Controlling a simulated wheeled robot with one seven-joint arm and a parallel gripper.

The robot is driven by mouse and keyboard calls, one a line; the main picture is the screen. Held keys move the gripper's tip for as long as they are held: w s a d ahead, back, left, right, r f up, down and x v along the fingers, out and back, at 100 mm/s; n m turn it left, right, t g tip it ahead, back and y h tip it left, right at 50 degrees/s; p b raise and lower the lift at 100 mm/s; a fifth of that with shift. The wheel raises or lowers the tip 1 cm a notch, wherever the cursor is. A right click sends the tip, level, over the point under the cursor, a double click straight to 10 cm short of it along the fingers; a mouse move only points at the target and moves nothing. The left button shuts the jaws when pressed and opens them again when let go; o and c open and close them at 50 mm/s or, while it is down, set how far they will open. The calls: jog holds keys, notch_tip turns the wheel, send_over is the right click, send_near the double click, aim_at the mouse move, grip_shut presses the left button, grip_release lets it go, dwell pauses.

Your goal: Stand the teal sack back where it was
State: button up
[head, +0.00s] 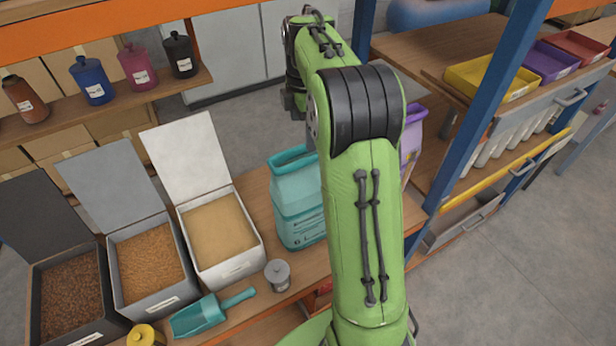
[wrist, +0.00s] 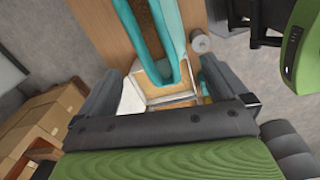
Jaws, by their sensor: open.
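The teal sack (head: 297,205) stands upright and open-topped on the wooden bench (head: 258,190), right of the bins. My green arm hides its right side in the head view. In the wrist view the teal sack's rim (wrist: 178,38) is seen from above, with brown contents inside. My gripper (wrist: 160,76) is open, one finger on each side of the picture, with part of the sack's rim between them. I cannot tell whether a finger touches the sack. In the head view the fingers are not clearly seen.
Three open bins stand left of the sack, the nearest holding tan grain (head: 220,228). A purple sack (head: 412,135) shows behind my arm. A blue shelf post (head: 490,110) rises at right.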

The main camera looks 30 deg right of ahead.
jog(key=s+a+r+m+t, duration=0.2)
jog(key=s+a+r+m, duration=0.35)
jog(key=s+a, duration=0.2)
jog(key=s+a+f+m+t, duration=0.1)
jog(key=s+a+m, duration=0.3)
jog(key=s, duration=0.5)
jog(key=s+a+f+m+t, duration=0.1)
jog(key=s+a+m, duration=0.3)
jog(key=s, duration=0.5)
jog(key=shift+s+a+f+m+t, duration=0.3)
jog(key=shift+a+f+m+t, duration=0.15)
jog(key=shift+m, duration=0.6)
jog(key=shift+s+d+r, duration=0.1)
jog(key=shift+d, duration=0.05)
